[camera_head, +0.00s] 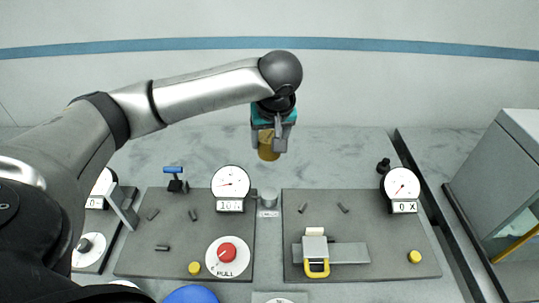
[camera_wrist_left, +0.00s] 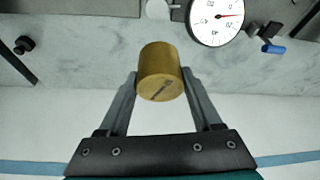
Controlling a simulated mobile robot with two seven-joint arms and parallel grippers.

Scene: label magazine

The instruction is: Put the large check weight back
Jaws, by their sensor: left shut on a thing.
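A brass cylinder, the large check weight (camera_head: 268,152), is held between the fingers of my left gripper (camera_head: 268,140). It hangs above the back part of the table, apart from the surface. In the left wrist view the weight (camera_wrist_left: 160,66) sits between the two fingertips, with a dark slot-like mark on its near face. A grey metal cylinder (camera_head: 268,197) stands between the two dark plates, below the weight in the head view. My right gripper is not in view.
Two dark plates, left (camera_head: 180,240) and right (camera_head: 390,230), carry dials (camera_head: 230,182) (camera_head: 401,184), a red PULL knob (camera_head: 228,252), a blue-handled lever (camera_head: 174,172) and a yellow-handled slide (camera_head: 316,266). A black knob (camera_head: 383,165) stands behind the right dial. A grey cabinet (camera_head: 500,170) is at right.

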